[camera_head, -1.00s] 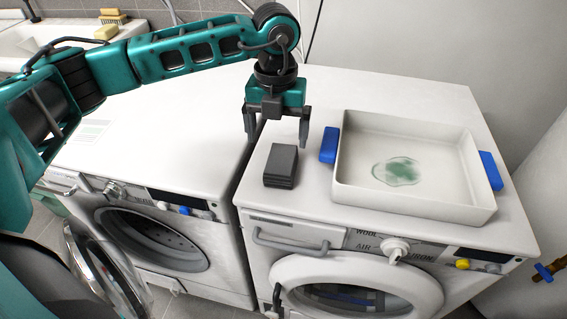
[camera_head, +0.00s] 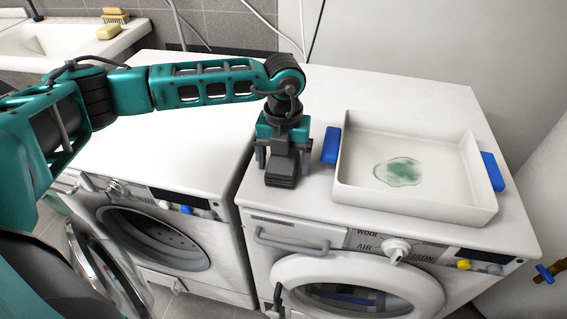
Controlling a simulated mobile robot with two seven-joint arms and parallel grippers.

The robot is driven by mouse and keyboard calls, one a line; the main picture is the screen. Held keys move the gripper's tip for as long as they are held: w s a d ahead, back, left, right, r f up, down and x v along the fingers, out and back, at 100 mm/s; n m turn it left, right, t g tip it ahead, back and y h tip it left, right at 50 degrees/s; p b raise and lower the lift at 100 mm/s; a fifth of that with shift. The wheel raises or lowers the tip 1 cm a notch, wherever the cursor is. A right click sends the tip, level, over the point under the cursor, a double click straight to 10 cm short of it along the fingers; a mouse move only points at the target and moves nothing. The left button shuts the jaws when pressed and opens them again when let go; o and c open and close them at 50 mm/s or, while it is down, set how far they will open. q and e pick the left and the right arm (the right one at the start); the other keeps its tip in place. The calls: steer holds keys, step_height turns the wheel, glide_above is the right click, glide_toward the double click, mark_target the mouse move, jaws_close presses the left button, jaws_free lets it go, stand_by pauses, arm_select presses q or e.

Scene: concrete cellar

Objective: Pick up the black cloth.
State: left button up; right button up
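The black cloth (camera_head: 281,172) is a small, dark grey folded stack lying on the white top of the right-hand washing machine (camera_head: 320,105), left of the white tray. My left gripper (camera_head: 283,160) is right over it, pointing down, with its fingers apart on either side of the cloth's far part. The gripper body hides the far end of the cloth, and I cannot tell whether the fingers touch it. My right gripper is not in view.
A white tray (camera_head: 410,206) with blue handles and a greenish wet patch inside stands right of the cloth. A left-hand washing machine (camera_head: 150,150) with its door open stands beside. A sink (camera_head: 60,45) with sponges and soap is at the back left.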

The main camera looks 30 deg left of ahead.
mark_target(284, 158)
arm_select(q)
steer(key=c, duration=0.9)
steer(key=shift+o, duration=0.2)
steer(key=shift+r, duration=0.1)
step_height(284, 158, up, 20)
steer(key=o, duration=0.4)
steer(key=c, duration=0.3)
steer(key=shift+w+p, duration=0.1)
steer(key=shift+p, duration=0.2)
